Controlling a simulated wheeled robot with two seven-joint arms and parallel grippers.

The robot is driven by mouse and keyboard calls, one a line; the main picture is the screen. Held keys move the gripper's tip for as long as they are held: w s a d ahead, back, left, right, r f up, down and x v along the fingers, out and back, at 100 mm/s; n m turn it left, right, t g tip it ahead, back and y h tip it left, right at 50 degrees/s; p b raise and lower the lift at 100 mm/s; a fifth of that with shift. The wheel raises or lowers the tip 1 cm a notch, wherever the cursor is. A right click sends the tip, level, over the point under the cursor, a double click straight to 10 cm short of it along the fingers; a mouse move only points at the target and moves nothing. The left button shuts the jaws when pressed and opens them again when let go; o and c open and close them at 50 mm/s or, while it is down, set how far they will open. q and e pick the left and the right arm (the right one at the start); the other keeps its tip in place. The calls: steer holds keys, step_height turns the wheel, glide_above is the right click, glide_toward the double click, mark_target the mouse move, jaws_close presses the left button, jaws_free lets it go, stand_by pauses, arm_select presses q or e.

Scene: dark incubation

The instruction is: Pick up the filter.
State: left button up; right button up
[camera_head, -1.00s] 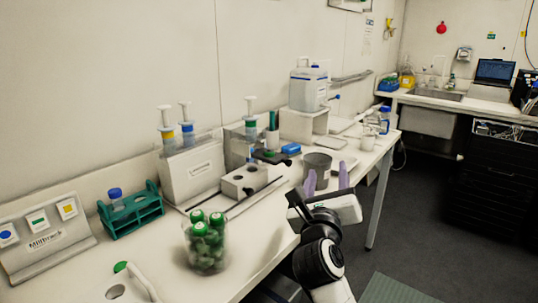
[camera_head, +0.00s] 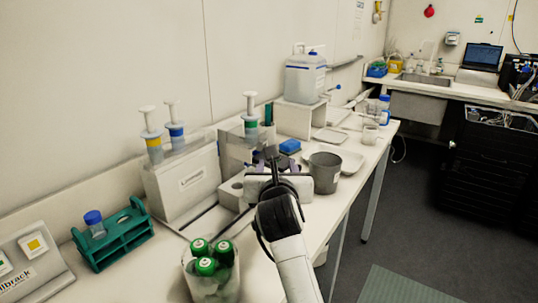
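I cannot tell for certain which thing is the filter. A small black part (camera_head: 270,154) shows at the white block with holes (camera_head: 231,190), just beyond my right gripper. My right gripper (camera_head: 269,164) comes in from the bottom and reaches over the table at this block. Its body and wrist hide most of its fingers, and I cannot see whether they touch the black part. Three syringes with yellow, blue (camera_head: 175,126) and green (camera_head: 250,122) bands stand upright in white racks. Coloured squares, one yellow (camera_head: 34,244), sit on a white sloped box at the left edge. My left gripper is out of view.
A beaker of green-capped tubes (camera_head: 210,276) stands at the front. A teal rack (camera_head: 110,240) holds a blue-capped tube. A grey cup (camera_head: 325,173) stands close to the gripper's right. A white jug (camera_head: 305,78) stands on a raised stand behind.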

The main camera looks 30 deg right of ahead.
steer(key=shift+x, duration=0.8)
steer(key=x, duration=0.1)
steer(key=p+x, duration=0.1)
steer(key=x, duration=0.3)
steer(key=shift+w+a+r, duration=0.2)
steer(key=shift+a+r, duration=0.05)
steer(key=shift+w+d+f, duration=0.1)
steer(key=shift+w+d, duration=0.05)
steer(key=shift+w, duration=0.05)
steer(key=c, duration=1.1)
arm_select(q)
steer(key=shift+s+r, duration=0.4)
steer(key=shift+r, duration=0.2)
